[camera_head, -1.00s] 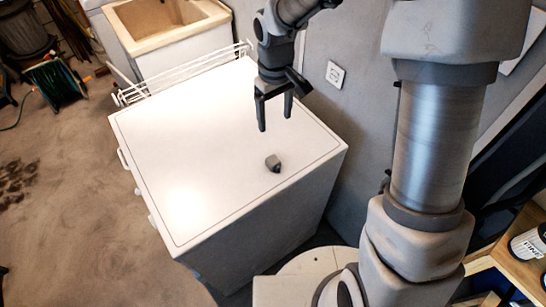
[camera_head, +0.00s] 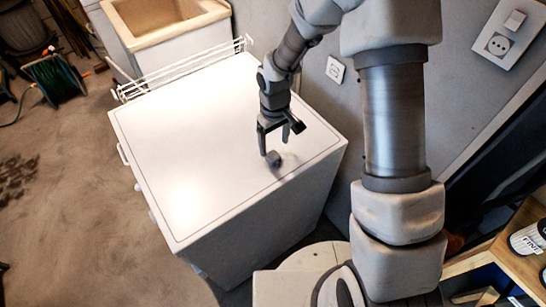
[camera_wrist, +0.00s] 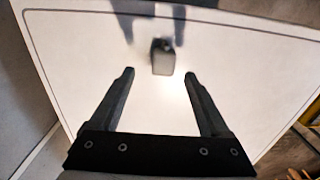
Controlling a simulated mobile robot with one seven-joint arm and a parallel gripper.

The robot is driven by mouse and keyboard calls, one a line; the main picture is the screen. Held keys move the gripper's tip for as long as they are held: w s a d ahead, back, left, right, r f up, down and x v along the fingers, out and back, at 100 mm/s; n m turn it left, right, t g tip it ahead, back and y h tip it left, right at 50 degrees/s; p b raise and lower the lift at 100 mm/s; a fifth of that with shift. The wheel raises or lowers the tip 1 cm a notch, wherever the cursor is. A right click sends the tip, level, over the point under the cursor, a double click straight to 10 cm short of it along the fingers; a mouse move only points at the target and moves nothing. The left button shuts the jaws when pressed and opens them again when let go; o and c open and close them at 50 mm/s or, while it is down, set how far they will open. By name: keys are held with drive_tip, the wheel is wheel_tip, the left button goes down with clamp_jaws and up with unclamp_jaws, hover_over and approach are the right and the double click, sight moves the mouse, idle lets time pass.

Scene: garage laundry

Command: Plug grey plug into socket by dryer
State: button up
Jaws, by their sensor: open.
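The grey plug (camera_head: 274,159) lies on the white top of the dryer (camera_head: 200,170), near its right front part. In the wrist view the plug (camera_wrist: 162,58) sits just beyond and between my fingertips, with its darker end away from me. My gripper (camera_head: 272,146) is open and empty, pointing down right above the plug. The wrist view also shows both fingers of my gripper (camera_wrist: 160,76) spread wide. A wall socket (camera_head: 335,70) is on the grey wall beside the dryer. Another socket (camera_head: 497,44) with a switch above it is on the wall at the upper right.
A white wire rack (camera_head: 185,70) stands at the dryer's back edge, with a sink (camera_head: 165,20) behind it. A wooden shelf with cans (camera_head: 530,240) is at the lower right. The dryer top left of my gripper is clear.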

sight(273, 155)
drive_tip(key=shift+s+a+f, duration=0.1)
drive_tip(key=shift+f, duration=1.2)
drive_tip(key=shift+s+a+f, duration=0.1)
drive_tip(key=shift+f, duration=1.2)
clamp_jaws()
